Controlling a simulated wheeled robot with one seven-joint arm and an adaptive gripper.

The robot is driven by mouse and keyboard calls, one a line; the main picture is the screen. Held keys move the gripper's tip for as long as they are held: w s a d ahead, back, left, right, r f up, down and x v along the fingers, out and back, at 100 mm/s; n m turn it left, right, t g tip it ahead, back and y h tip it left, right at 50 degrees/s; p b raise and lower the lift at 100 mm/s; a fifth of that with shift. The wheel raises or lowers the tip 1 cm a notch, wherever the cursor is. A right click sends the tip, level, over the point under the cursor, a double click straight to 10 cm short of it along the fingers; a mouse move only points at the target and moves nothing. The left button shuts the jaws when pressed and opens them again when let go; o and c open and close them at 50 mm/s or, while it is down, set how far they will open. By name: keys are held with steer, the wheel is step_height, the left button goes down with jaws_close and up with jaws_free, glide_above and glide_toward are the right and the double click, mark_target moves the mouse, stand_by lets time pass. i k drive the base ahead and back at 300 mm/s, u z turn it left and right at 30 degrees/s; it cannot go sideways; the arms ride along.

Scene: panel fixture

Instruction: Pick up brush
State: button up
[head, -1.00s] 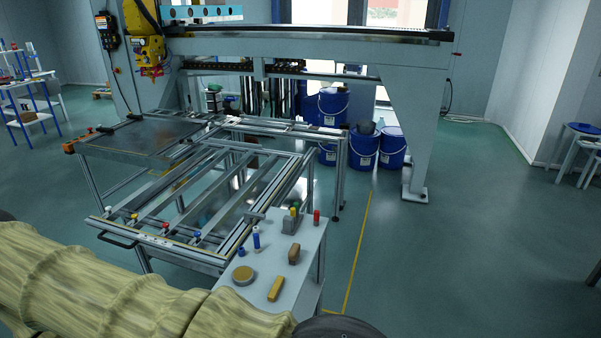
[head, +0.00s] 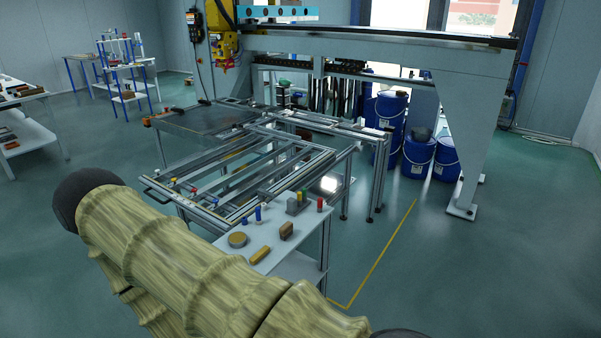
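A small white side table (head: 305,248) stands beyond my sleeved arm, beside the metal frame fixture. On it lie a yellow-tan oblong piece (head: 260,255) and a brown block-shaped piece (head: 287,230). Either could be the brush; they are too small to tell. A round tan tin or disc (head: 238,239) lies to their left. My arm, in a yellowish cover, crosses the lower left and hides the table's near edge. My gripper cannot be made out in the head view.
Blue and red-topped bottles and a grey holder (head: 297,204) stand at the table's back. The frame fixture (head: 235,180) adjoins it. Blue drums (head: 417,155) stand behind. Shelves (head: 125,80) are at the far left. Open floor (head: 430,270) lies to the right.

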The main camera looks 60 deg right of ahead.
mark_target(285, 230)
steer(key=z, duration=1.3)
